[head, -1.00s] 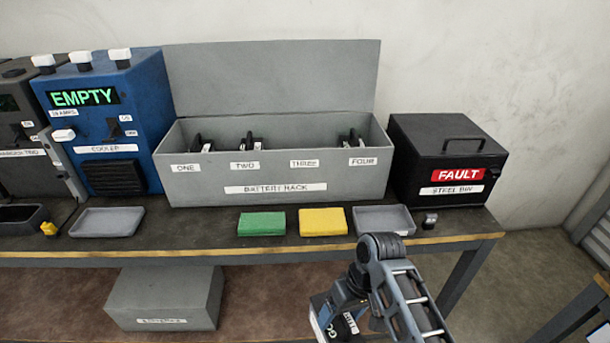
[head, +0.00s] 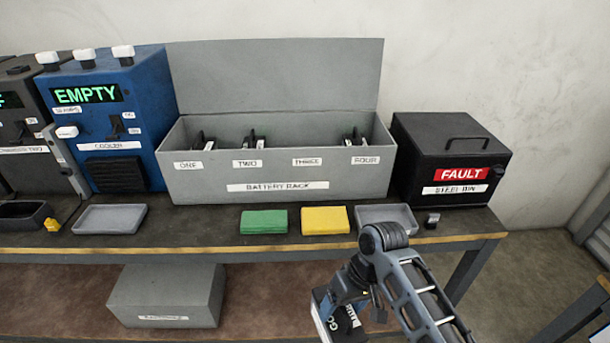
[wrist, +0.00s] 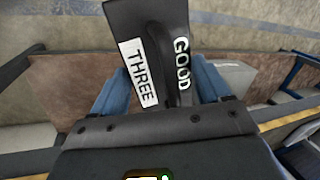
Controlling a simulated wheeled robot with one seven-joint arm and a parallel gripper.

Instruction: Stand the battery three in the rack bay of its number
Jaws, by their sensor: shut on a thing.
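My gripper (wrist: 165,95) is shut on a black battery (wrist: 122,20); white labels on it read THREE and GOOD. In the head view the held battery (head: 345,318) hangs low in front of the bench, partly cut off by the bottom edge. The grey battery rack (head: 215,183) stands on the bench with its lid raised at the back. Its front labels read ONE, TWO, THREE and FOUR. Dark batteries show behind ONE, TWO and FOUR. No battery shows behind the label THREE (head: 307,162). The bay floors are hidden by the front wall.
A black FAULT steel bin (head: 450,150) stands right of the rack, a blue cooler (head: 118,120) reading EMPTY left. Green (head: 264,222) and yellow (head: 325,220) pads and a grey tray (head: 386,213) lie along the bench front. Another tray (head: 110,219) lies left.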

